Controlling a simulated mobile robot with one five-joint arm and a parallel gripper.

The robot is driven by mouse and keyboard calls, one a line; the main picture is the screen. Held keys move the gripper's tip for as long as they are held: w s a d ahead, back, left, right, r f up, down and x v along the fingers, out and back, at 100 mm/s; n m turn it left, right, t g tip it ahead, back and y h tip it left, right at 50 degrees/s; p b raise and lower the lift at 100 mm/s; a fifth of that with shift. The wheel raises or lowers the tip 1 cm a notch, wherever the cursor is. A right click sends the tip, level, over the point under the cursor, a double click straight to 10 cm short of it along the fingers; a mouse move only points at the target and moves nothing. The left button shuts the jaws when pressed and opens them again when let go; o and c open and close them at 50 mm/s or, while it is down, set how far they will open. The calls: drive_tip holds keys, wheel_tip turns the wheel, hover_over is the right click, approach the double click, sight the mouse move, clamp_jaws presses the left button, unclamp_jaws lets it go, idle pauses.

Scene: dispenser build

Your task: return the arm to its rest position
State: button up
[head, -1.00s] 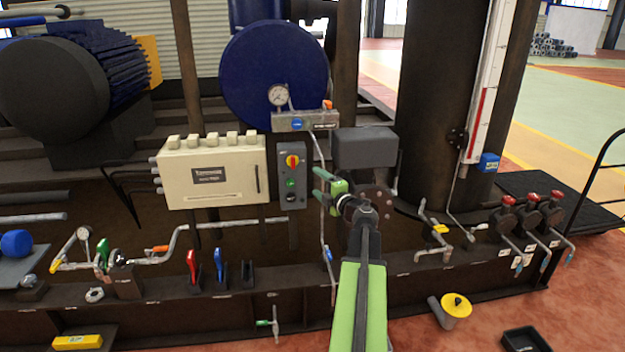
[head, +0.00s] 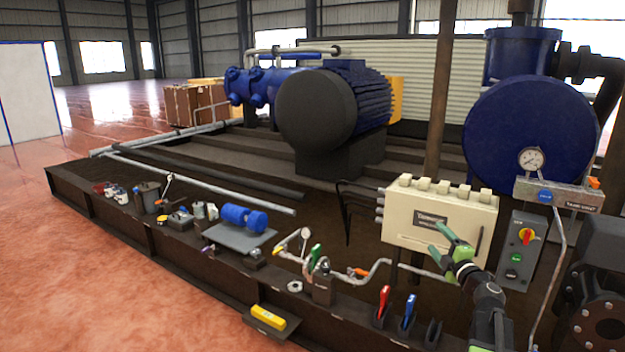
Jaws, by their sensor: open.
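My gripper (head: 439,252) is at the lower right of the head view. Its green jaws are spread apart, with nothing seen between them. They point up and left, in front of the lower part of the cream control box (head: 440,215) in the picture. I cannot tell how far they are from the box. My dark wrist and green arm run down to the bottom edge.
A grey switch panel (head: 522,250) stands right of my gripper. Red (head: 384,298) and blue (head: 408,308) handles stand below it on the dark skid edge. A blue pump part (head: 245,218) lies on a grey plate. Open red floor (head: 90,270) lies at left.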

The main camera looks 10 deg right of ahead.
drive_tip(key=w+a+f+m+g+h, duration=0.1)
drive_tip(key=w+a+m+h, duration=0.15)
drive_tip(key=a+m, duration=0.45)
drive_tip(key=w+a+f+m+h, duration=0.1)
drive_tip(key=w+a+m+h, duration=0.15)
drive_tip(key=a, duration=0.85)
drive_tip(key=s+a+f+m+g+y, duration=0.1)
drive_tip(key=s+a+f+m+g, duration=0.2)
drive_tip(key=s+a+f+g, duration=0.45)
drive_tip(key=s+a+f+m+g, duration=0.3)
drive_tip(key=s+f+m, duration=0.1)
drive_tip(key=f, duration=0.7)
drive_tip(key=s+a+f+g+y, duration=0.2)
drive_tip(key=s+f+g, duration=0.15)
drive_tip(key=s, duration=0.35)
drive_tip(key=s+a+f+g+y, duration=0.1)
drive_tip(key=s+a+f+g, duration=0.2)
drive_tip(key=s, duration=0.4)
wheel_tip(320, 180, up, 26)
drive_tip(key=p, duration=2.5)
drive_tip(key=shift+w+d+r+m+g, duration=0.15)
drive_tip(key=shift+d+r+m+g, duration=0.1)
drive_tip(key=shift+m+g, duration=0.2)
